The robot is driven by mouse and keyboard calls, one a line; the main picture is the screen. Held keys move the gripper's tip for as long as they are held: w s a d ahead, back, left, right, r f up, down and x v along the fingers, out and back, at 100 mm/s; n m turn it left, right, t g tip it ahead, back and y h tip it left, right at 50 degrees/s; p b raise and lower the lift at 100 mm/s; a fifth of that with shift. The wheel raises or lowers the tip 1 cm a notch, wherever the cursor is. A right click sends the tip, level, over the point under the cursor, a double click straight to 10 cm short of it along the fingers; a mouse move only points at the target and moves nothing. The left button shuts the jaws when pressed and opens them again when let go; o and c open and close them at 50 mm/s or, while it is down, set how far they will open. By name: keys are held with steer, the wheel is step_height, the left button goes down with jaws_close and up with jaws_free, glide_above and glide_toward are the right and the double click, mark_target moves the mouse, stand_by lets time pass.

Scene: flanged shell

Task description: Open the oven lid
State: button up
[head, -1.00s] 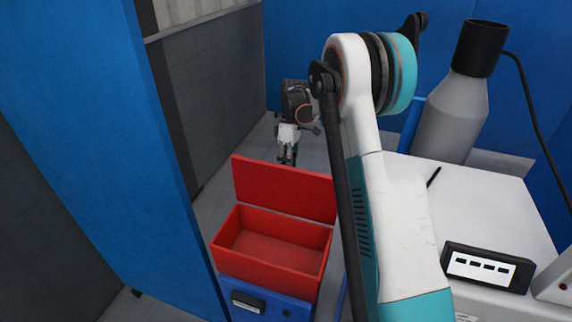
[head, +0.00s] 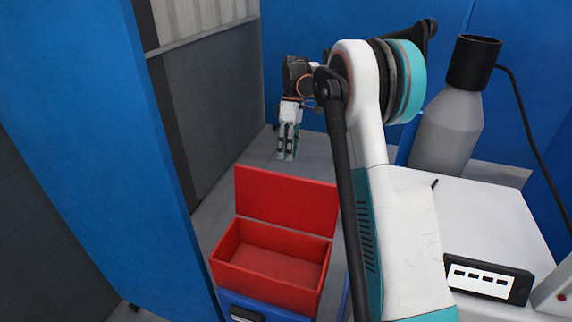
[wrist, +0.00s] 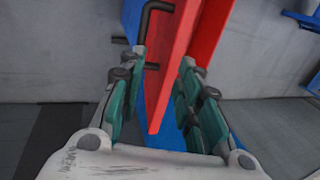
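The oven is a red open-topped box (head: 222,256) with a red lid (head: 286,203) on its far side. The lid stands up, and the empty inside of the box shows. My gripper (head: 286,157) is beyond and above the lid in the head view, fingers pointing down. In the wrist view my gripper (wrist: 160,95) is open, its teal-padded fingers well apart. The red lid (wrist: 172,75) shows edge-on between and beyond them, and I see no clear contact. A black handle (wrist: 146,22) is on the lid's left face there.
A blue base (head: 262,307) is under the red box. A blue panel (head: 95,120) stands at left. A white-topped unit (head: 480,215) with a grey cylinder (head: 447,130) is at right.

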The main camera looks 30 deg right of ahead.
steer(key=shift+v, duration=0.9)
steer(key=c, duration=0.6)
steer(key=shift+s+d+r+m+p, duration=0.1)
steer(key=shift+d+m+p, duration=0.05)
steer(key=shift+m+p, duration=0.3)
jaws_close()
steer(key=s+d+r+m+t+h+p, duration=0.1)
steer(key=s+d+m+t+h+p, duration=0.2)
steer(key=m, duration=0.5)
steer(key=s+d+r+m+t+h+p, duration=0.1)
steer(key=s+d+r+m+p, duration=0.15)
steer(key=m+p, duration=0.5)
step_height(320, 180, down, 10)
steer(key=s+a+m+b, duration=0.1)
steer(key=b, duration=0.3)
steer(key=shift+a+m, duration=0.2)
steer(key=shift+m, duration=0.1)
